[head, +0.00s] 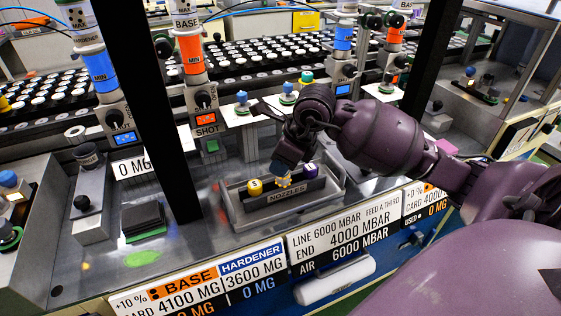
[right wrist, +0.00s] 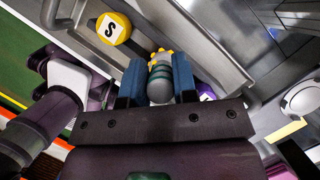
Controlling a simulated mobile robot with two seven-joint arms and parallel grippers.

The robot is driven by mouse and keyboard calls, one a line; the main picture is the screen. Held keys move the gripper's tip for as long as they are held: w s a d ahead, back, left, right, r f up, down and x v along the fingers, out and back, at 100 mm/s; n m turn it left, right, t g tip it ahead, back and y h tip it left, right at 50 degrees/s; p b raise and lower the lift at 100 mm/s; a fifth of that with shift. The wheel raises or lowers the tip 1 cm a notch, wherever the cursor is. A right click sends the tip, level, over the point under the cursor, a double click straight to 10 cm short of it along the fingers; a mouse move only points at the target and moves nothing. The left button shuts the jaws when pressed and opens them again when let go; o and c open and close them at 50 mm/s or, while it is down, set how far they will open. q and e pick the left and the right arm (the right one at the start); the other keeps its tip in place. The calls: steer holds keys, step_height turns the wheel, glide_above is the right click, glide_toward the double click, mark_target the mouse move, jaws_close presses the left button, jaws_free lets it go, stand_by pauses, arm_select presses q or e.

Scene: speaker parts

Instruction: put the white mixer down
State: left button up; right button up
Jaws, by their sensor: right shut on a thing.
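My right gripper (head: 283,170) reaches down over the grey tray labelled NOZZLES (head: 236,212). A yellow piece marked S (head: 254,187) stands in the tray to the left, and a purple piece (head: 311,170) to the right.
Two dispensers, BASE (head: 188,50) and another at the left, stand behind the tray. A black post (head: 165,120) rises left of the tray. Racks of white-topped pieces (head: 260,60) fill the back. The steel bench front left of the tray is mostly clear.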

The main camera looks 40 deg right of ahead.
steer(key=shift+r, duration=0.1)
steer(key=o, duration=0.7)
steer(key=shift+o, duration=0.2)
steer(key=shift+s+d+r, duration=0.1)
steer(key=shift+s+r, duration=0.05)
steer(key=shift+r, duration=0.3)
steer(key=p+v, duration=0.1)
steer(key=v, duration=1)
steer(key=shift+p, duration=0.35)
